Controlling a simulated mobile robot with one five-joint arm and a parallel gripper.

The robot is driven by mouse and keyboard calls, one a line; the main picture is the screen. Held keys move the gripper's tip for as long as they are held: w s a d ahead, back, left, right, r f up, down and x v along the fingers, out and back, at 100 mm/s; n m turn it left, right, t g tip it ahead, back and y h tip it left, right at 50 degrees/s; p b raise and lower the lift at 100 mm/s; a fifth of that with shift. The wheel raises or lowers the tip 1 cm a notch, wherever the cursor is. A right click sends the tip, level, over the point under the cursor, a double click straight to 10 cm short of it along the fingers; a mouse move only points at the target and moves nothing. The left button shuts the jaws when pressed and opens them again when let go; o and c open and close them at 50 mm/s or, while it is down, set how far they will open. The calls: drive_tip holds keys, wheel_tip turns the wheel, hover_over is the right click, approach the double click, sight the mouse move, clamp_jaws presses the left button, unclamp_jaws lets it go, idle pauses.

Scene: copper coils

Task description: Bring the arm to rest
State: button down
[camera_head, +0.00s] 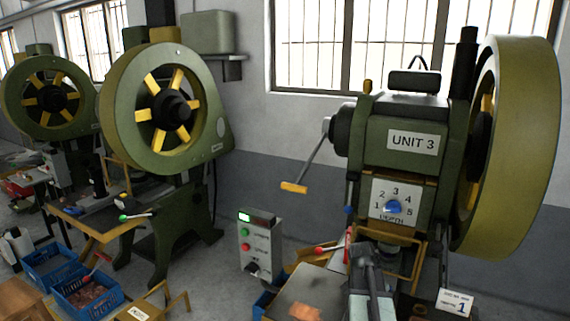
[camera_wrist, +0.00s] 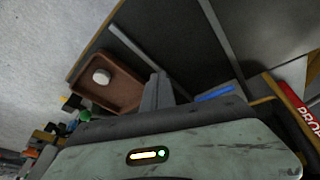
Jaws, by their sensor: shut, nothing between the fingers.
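My gripper (camera_wrist: 158,90) shows in the wrist view as two dark grey fingers together, shut and empty. In the head view my arm (camera_head: 372,282) reaches up from the bottom edge, in front of the lower part of the UNIT 3 press (camera_head: 412,141). The fingertips are hard to make out there against the dark machine parts. No object is held.
In the wrist view a brown tray (camera_wrist: 122,86) with a round white piece (camera_wrist: 101,76) lies left of the fingers. A blue strip (camera_wrist: 215,93) and a red sign (camera_wrist: 302,118) are at right. A control box (camera_head: 259,247) stands left of the press; blue crates (camera_head: 112,306) stand farther left.

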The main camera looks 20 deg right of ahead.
drive_tip(key=w+a+n+y, duration=0.2)
drive_tip(key=a+n, duration=0.5)
drive_tip(key=a, duration=1.3)
drive_tip(key=w+a+n+y+p, duration=0.1)
drive_tip(key=a+n, duration=0.7)
drive_tip(key=a, duration=1.2)
drive_tip(key=shift+w+n+t+y, duration=0.3)
drive_tip(key=shift+w+y, duration=0.2)
drive_tip(key=shift+w, duration=0.4)
